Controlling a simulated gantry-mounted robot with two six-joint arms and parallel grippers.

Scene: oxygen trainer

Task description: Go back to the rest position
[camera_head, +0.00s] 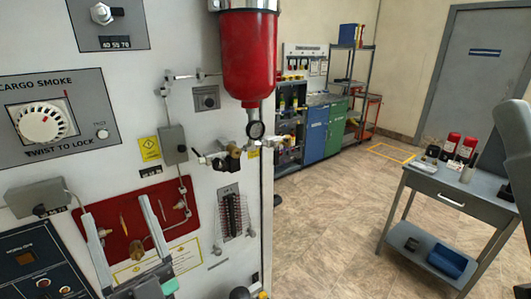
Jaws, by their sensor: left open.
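My left gripper (118,206) shows at the lower left, in front of the trainer panel (215,165). Its two pale fingers point up and stand well apart, with nothing held between them. A red recessed plate (118,218) with small brass fittings (136,250) lies behind the fingers. Whether a finger touches the panel, I cannot tell. My right gripper does not show.
A grey cart (460,195) with red canisters (466,148) stands at the right. Open tiled floor (325,220) lies between.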

